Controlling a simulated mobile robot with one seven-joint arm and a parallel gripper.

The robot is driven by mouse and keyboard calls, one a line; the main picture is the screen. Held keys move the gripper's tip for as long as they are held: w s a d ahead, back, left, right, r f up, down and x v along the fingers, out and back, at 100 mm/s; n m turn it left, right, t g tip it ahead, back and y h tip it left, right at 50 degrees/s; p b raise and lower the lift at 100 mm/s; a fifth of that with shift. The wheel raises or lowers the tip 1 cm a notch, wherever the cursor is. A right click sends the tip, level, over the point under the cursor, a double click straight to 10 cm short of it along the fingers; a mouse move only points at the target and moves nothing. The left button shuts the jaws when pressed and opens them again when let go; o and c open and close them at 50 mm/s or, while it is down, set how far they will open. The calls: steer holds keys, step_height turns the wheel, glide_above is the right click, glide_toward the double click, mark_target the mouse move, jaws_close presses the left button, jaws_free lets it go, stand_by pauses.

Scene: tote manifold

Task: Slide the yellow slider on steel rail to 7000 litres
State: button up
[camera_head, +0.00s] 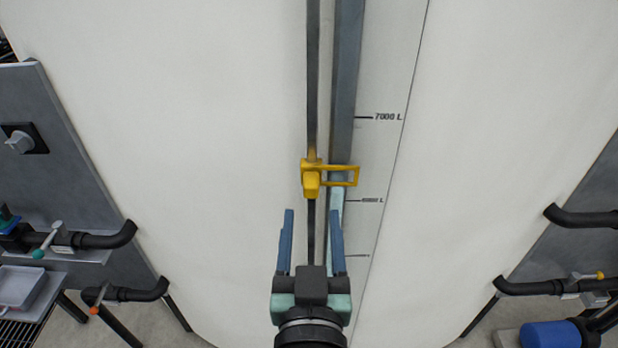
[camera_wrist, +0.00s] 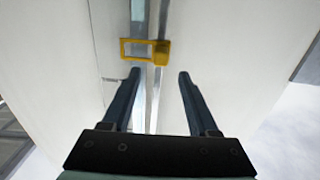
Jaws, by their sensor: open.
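The yellow slider (camera_head: 312,180) sits on the steel rail (camera_head: 312,90) that runs up the white tank. Its open rectangular frame reaches right across the grey gauge strip, a little above the 6000 L mark. The 7000 L mark (camera_head: 387,117) is higher up on the right. My gripper (camera_head: 313,212) is open and empty, its two blue fingers below the slider. In the wrist view the slider (camera_wrist: 160,52) lies beyond the fingertips (camera_wrist: 159,74), between their lines, with a gap. Whether the fingers touch the tank is unclear.
The white tank (camera_head: 200,150) fills most of the view. Black pipes with valves (camera_head: 110,238) stand at lower left, and more pipes (camera_head: 585,217) at right. A blue cylinder (camera_head: 550,335) is at bottom right. The rail above the slider is clear.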

mark_target(311, 190)
steer(key=w+p, duration=0.2)
steer(key=w, duration=0.6)
steer(key=shift+w+r, duration=0.1)
steer(key=shift+w, duration=0.1)
steer(key=shift+c, duration=0.2)
jaws_close()
stand_by(1.0)
